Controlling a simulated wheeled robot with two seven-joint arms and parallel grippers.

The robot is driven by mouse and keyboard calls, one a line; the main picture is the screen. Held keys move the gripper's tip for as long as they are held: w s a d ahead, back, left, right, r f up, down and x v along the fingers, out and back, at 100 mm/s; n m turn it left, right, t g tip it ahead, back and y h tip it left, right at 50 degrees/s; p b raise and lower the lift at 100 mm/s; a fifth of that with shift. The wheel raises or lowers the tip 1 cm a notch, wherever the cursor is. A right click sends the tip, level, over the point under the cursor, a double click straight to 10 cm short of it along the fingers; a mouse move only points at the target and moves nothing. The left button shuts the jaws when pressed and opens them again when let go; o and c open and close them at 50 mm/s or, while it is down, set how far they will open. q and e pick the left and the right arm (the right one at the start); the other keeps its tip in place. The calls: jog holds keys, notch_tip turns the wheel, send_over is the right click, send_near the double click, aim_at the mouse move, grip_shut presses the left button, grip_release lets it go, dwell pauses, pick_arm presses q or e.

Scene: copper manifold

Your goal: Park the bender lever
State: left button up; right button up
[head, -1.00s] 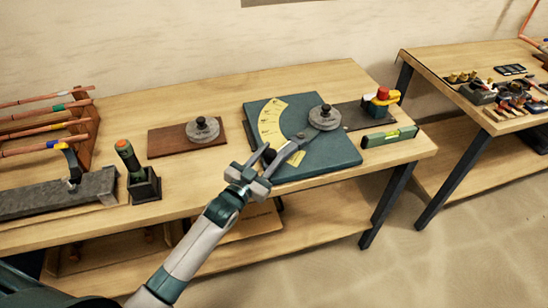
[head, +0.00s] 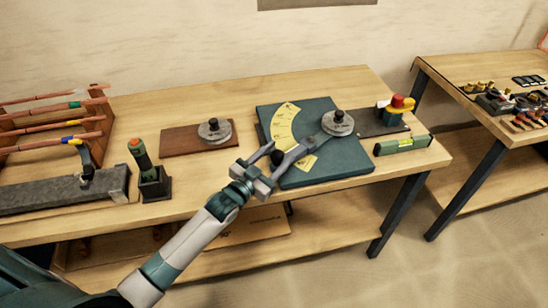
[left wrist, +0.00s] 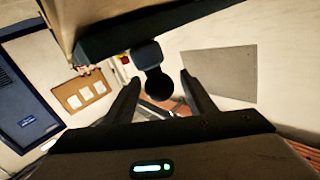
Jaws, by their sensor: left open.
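The bender is a teal plate (head: 340,170) with a yellow angle scale (head: 284,125) and a grey disc with a black knob (head: 338,122). Its grey lever (head: 301,148) runs from the disc toward the front left, over the plate's front left edge. My left gripper (head: 267,167) is open at the lever's outer end. In the left wrist view a dark round-ended handle (left wrist: 157,84) lies between the spread fingers (left wrist: 160,98), with gaps on both sides. The gripper hides part of the lever's end in the head view. My right gripper is not in view.
Left of the bender lie a brown board with a weight-like disc (head: 214,130), a green tool in a black holder (head: 142,160) and a pipe rack (head: 95,130). A second table (head: 500,60) is farther right.

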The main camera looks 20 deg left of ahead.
pick_arm(q)
jog(key=shift+s, duration=0.1)
jog(key=shift+s+a+f, duration=0.15)
jog(key=shift+s+a, duration=0.05)
jog(key=shift+s, duration=0.3)
jog(key=b+v, duration=0.5)
jog(key=v, duration=1.1)
jog(key=shift+r, duration=0.2)
